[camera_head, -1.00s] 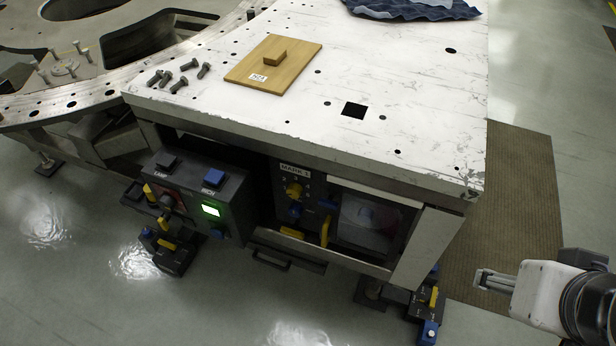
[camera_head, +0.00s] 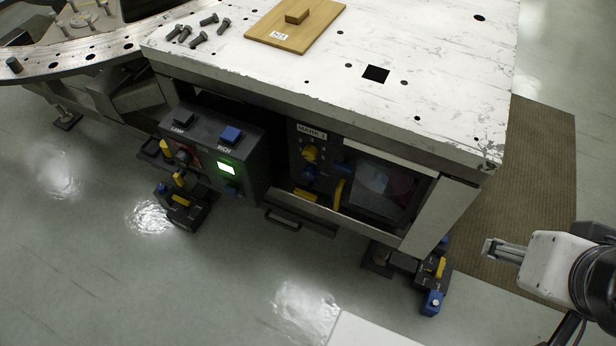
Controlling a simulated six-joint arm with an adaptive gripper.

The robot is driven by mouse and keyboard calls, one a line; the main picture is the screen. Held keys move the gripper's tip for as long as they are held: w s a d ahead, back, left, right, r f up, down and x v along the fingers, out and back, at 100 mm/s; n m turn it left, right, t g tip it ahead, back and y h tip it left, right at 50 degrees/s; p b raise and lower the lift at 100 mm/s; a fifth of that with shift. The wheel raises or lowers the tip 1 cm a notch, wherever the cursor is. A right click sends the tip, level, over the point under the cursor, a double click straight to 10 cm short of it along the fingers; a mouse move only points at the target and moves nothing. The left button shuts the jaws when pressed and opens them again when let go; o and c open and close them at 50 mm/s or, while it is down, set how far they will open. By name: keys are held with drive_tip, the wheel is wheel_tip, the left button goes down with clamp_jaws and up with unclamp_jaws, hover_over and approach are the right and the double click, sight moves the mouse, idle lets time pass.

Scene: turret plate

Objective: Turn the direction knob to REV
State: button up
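A dark control box (camera_head: 232,144) hangs under the front left of the table. It has a black square button, a blue button (camera_head: 230,134), a lit green display (camera_head: 227,168) and a dark knob (camera_head: 183,157) on a red plate. To its right, a recessed panel labelled MARK 1 (camera_head: 311,132) carries a yellow knob (camera_head: 310,153) and a blue knob (camera_head: 310,173). The lettering is too small to tell which knob is for direction or where it points. My gripper (camera_head: 490,250) is at the far right, well apart from both panels, with nothing visible in it; its finger gap is unclear.
The white table (camera_head: 420,50) bears a wooden board (camera_head: 285,33) and several bolts (camera_head: 200,33). An open door panel (camera_head: 440,212) juts out at the front right, between the panels and my gripper. Feet with yellow levers (camera_head: 438,268) stand below. The front floor is largely clear.

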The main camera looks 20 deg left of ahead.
drive_tip(key=w+a+f+n+g+y, duration=0.1)
drive_tip(key=w+a+f+n+g, duration=0.3)
drive_tip(key=a+f, duration=1)
drive_tip(key=w+a+f+n+g, duration=0.2)
drive_tip(key=w+a+f+n, duration=0.35)
drive_tip(key=a+f, duration=0.85)
drive_tip(key=w+a+f+n+t+y, duration=0.1)
drive_tip(key=a+f+n+t, duration=0.35)
drive_tip(key=f, duration=1.15)
drive_tip(key=w+a+f+n+t, duration=0.1)
drive_tip(key=a+f+n, duration=0.6)
drive_tip(key=f, duration=0.9)
drive_tip(key=w+a+f+n+t+y, duration=0.1)
drive_tip(key=w+n+t, duration=0.2)
drive_tip(key=w+t, duration=0.15)
drive_tip(key=w+a+r+n+t+y, duration=0.1)
drive_tip(key=w+a+r+n+t, duration=0.1)
drive_tip(key=w+r+n+t, duration=0.2)
drive_tip(key=w+r+n, duration=0.1)
drive_tip(key=w+r, duration=0.2)
drive_tip(key=r, duration=0.3)
drive_tip(key=shift+w+a+r+n+t, duration=0.15)
drive_tip(key=shift+w+a+n+t, duration=0.15)
drive_tip(key=shift+n, duration=0.1)
